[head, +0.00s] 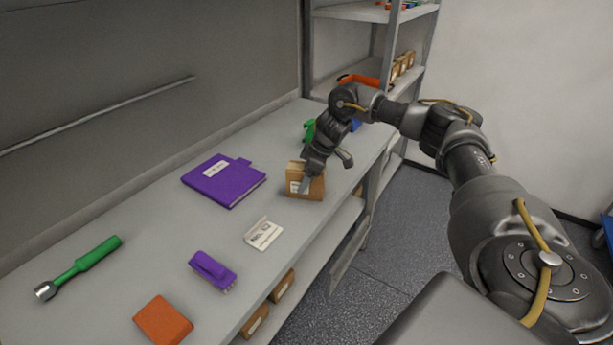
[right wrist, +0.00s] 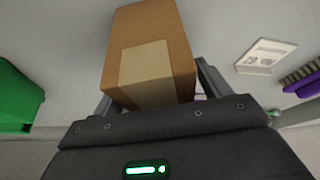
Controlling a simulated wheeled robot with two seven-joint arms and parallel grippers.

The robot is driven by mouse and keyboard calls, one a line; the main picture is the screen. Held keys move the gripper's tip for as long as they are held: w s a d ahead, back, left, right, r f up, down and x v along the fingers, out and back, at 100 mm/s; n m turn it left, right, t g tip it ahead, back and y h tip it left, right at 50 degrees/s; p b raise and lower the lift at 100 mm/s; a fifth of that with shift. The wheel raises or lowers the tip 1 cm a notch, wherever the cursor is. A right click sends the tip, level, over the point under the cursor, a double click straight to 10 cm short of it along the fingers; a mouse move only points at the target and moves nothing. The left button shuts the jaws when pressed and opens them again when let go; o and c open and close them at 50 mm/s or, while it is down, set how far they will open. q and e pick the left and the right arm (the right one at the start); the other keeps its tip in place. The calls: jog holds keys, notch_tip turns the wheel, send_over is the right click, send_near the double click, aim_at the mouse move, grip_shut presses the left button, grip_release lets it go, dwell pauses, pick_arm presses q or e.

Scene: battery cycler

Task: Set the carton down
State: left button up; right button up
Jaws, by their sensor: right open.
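The brown carton (head: 312,188) with a white label stands on the grey bench top near its front edge. In the right wrist view the carton (right wrist: 150,55) sits between the two fingers, with a paler tape patch on its near face. My right gripper (head: 306,182) is at the carton from above, and one finger shows against the carton's side. In the right wrist view my right gripper (right wrist: 155,85) is open around the carton. Whether either finger touches it is hard to tell. My left gripper does not show.
On the bench (head: 150,230) lie a purple binder (head: 222,180), a white card (head: 263,233), a purple brush (head: 212,270), an orange block (head: 162,320) and a green-handled tool (head: 80,267). A green object (head: 309,131) is behind my gripper. A shelf rack (head: 375,12) stands beyond.

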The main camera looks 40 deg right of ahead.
jog(key=b+v, duration=0.1)
jog(key=v, duration=0.5)
jog(key=shift+r, duration=0.15)
jog(key=p+v, duration=0.1)
jog(key=v, duration=0.3)
jog(key=shift+r, duration=0.4)
jog(key=shift+s+d+r+p, duration=0.25)
jog(key=shift+s+r+p, duration=0.1)
jog(key=shift+r, duration=0.15)
